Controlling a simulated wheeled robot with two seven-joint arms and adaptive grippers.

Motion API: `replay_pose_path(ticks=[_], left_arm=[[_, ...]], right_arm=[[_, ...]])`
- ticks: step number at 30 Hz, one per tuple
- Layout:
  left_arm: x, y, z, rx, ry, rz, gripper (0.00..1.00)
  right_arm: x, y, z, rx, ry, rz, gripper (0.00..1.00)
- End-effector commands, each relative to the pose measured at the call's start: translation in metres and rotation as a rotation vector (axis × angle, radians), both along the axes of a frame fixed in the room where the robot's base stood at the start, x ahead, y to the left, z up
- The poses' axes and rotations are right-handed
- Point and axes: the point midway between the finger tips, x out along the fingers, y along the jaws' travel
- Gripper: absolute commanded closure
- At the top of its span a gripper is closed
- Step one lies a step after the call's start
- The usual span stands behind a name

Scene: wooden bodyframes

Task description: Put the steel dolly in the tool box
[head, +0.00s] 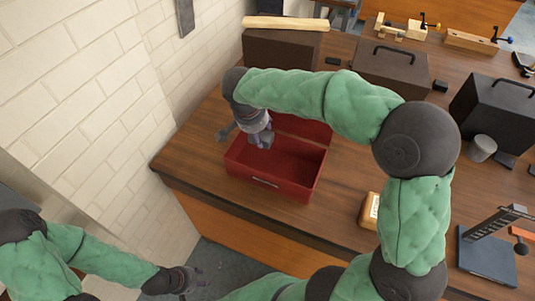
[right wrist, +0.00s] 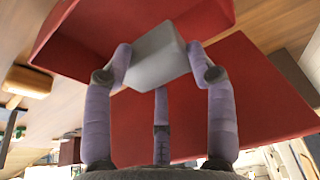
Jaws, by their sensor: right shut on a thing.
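The red tool box (head: 310,178) stands open near the table's left front edge, its lid raised at the back. My right gripper (head: 263,140) reaches down over the back left part of the box. In the right wrist view its fingers are shut on the steel dolly (right wrist: 160,55), a plain grey block, with red box surfaces (right wrist: 110,20) behind it. The dolly is mostly hidden by the fingers in the head view; I cannot tell whether it touches the box. My left gripper (head: 193,281) is low at the left, away from the table, its fingers too small to judge.
A dark grey flat thing (head: 227,131) lies by the box's left back corner. A brown case (head: 392,70) and a black case (head: 495,108) stand further back. A grey cup (head: 482,148), a wooden block (head: 369,212) and a blue-based stand (head: 485,255) are to the right. A brick wall rises at left.

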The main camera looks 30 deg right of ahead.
Motion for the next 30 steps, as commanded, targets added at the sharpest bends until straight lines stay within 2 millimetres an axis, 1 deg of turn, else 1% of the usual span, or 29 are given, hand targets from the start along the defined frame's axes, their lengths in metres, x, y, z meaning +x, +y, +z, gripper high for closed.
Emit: replay_pose_path(ticks=[2,5,15,21,27,30], left_arm=[[-0.001,0.0,-0.001,0.0,0.001,0.0,0.6],[-0.001,0.0,-0.005,0.0,0.002,-0.001,0.6],[-0.001,0.0,-0.021,0.0,0.001,0.0,0.6],[0.0,0.0,-0.028,0.0,0.001,0.0,0.6],[0.0,0.0,-0.033,0.0,0.001,0.0,0.6],[0.0,0.0,-0.033,0.0,0.0,0.0,0.6]], right_arm=[[0.001,-0.001,-0.002,0.0,-0.003,0.0,1.0],[0.0,0.0,-0.016,-0.001,0.0,0.001,1.0],[0.0,0.0,-0.083,-0.001,0.0,0.001,1.0],[0.0,0.0,-0.115,0.0,-0.001,0.0,1.0],[0.001,0.0,-0.138,0.0,-0.003,0.0,1.0],[-0.005,-0.011,-0.137,0.0,-0.005,-0.003,1.0]])
